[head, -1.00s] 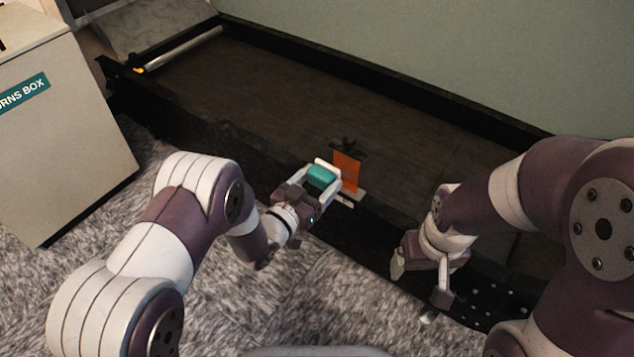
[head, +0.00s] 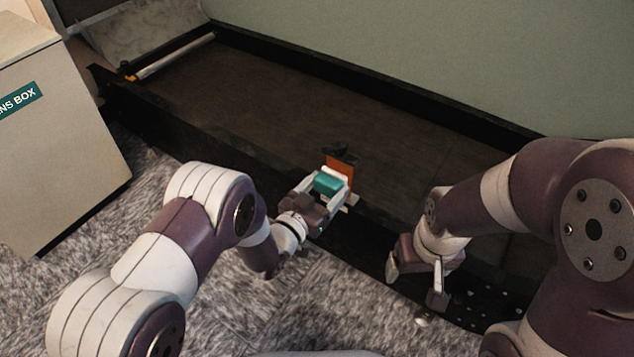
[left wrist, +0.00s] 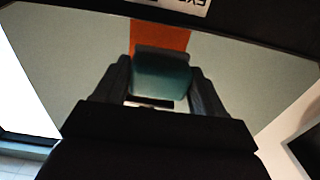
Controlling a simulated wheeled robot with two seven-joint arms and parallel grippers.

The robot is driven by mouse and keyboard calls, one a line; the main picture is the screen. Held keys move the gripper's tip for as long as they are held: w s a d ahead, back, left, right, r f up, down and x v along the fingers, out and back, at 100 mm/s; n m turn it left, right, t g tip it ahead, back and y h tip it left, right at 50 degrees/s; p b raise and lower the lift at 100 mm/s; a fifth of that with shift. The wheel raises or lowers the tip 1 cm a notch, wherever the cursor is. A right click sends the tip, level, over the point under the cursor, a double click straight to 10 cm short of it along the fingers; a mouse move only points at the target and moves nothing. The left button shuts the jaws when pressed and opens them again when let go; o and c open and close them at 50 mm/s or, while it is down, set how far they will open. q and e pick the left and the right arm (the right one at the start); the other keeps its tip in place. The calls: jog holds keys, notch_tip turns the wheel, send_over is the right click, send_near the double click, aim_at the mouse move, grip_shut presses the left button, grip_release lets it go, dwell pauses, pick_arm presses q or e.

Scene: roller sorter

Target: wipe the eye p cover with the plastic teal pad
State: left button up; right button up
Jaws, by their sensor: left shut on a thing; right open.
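My left gripper (head: 333,181) is shut on the teal pad (head: 328,185), at the near side of the conveyor. The pad also shows between the dark fingers in the left wrist view (left wrist: 162,76). An orange plate (head: 341,163) with a black bracket stands just behind the pad, which hides its lower part. It seems to be the eye cover; its lettering is not readable. The orange also shows behind the pad in the left wrist view (left wrist: 160,36). I cannot tell whether pad and plate touch. My right gripper (head: 416,294) is open and empty, at the near right.
The dark conveyor bed (head: 250,110) has a raised black edge and a metal roller (head: 175,57) at its far left end. A beige returns box (head: 60,140) stands at the left. A partly cut-off white label (left wrist: 185,4) shows in the left wrist view.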

pick_arm(q)
jog(key=shift+s+d, duration=0.55)
jog(key=shift+d, duration=0.3)
jog(key=shift+s+d, duration=0.5)
jog(key=shift+d, duration=0.3)
jog(key=shift+w+a+r+p, duration=0.1)
jog(key=shift+w+a+p, duration=0.05)
jog(key=shift+w+a, duration=0.6)
jog(key=shift+w+a+p, duration=0.15)
jog(key=shift+w+a, duration=0.35)
jog(key=shift+a, duration=0.3)
jog(key=shift+w+a, duration=0.35)
jog(key=shift+a, duration=0.25)
jog(key=shift+w+a, duration=0.35)
jog(key=shift+a, duration=0.2)
jog(key=p+v, duration=0.2)
jog(key=v, duration=0.3)
jog(key=shift+s+a, duration=0.1)
jog(key=shift+s, duration=0.05)
jog(key=shift+s+a, duration=0.2)
jog(key=shift+s, duration=0.1)
